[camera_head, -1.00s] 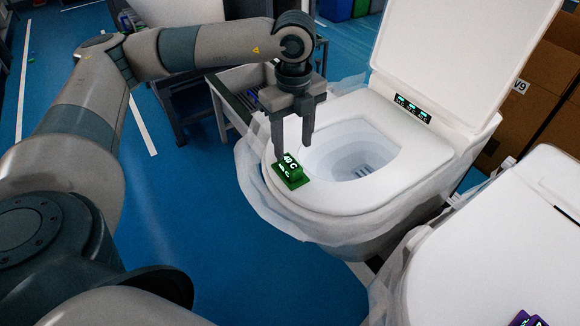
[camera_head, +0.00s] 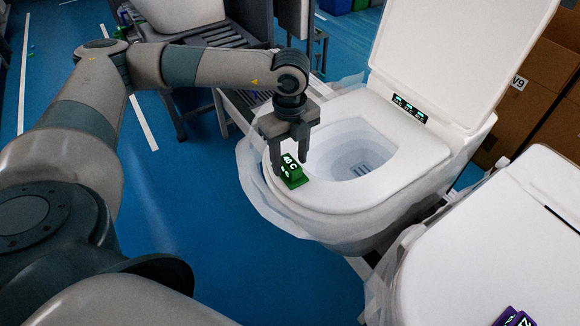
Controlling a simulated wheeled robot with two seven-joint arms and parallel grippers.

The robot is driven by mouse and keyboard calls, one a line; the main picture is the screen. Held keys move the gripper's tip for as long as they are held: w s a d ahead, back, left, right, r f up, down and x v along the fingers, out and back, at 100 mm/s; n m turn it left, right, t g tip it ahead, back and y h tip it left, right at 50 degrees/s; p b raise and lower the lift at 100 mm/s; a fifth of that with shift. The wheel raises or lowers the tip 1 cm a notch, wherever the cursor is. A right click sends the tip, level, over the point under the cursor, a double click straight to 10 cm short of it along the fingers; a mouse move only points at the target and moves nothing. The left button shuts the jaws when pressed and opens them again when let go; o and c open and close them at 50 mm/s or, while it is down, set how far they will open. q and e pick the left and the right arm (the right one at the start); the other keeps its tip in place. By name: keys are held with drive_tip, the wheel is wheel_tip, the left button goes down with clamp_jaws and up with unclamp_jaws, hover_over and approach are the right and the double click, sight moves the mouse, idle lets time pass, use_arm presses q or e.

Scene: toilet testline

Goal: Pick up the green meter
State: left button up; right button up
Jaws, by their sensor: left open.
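The green meter (camera_head: 292,173) is a small block with a lit display reading about 40 C. It sits on the front left part of the white toilet seat (camera_head: 345,195). My left gripper (camera_head: 290,168) points down at the meter, its two fingers low on either side of it and open. I cannot tell whether the fingers touch it. The toilet's lid is raised and its bowl is open. My right gripper is not in view.
A second white toilet (camera_head: 480,240) with a closed lid stands at the lower right, with a purple device (camera_head: 514,318) on it. Cardboard boxes (camera_head: 535,95) stand at the right. A grey conveyor frame (camera_head: 205,40) is behind my left arm. The blue floor (camera_head: 185,215) is clear at left.

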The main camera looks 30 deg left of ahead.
sight(290, 162)
use_arm(q)
clamp_jaws()
drive_tip(key=shift+r, duration=0.15)
drive_tip(key=shift+r+b, duration=0.5)
drive_tip(key=shift+b, duration=0.05)
wheel_tip(290, 162, up, 2)
drive_tip(key=shift+r+b, duration=0.1)
drive_tip(key=shift+b, duration=0.65)
drive_tip(key=s+d+r+b, duration=0.4)
drive_tip(key=d+r, duration=0.3)
drive_tip(key=d, duration=0.4)
drive_tip(key=shift+r, duration=0.3)
drive_tip(key=shift+s, duration=0.1)
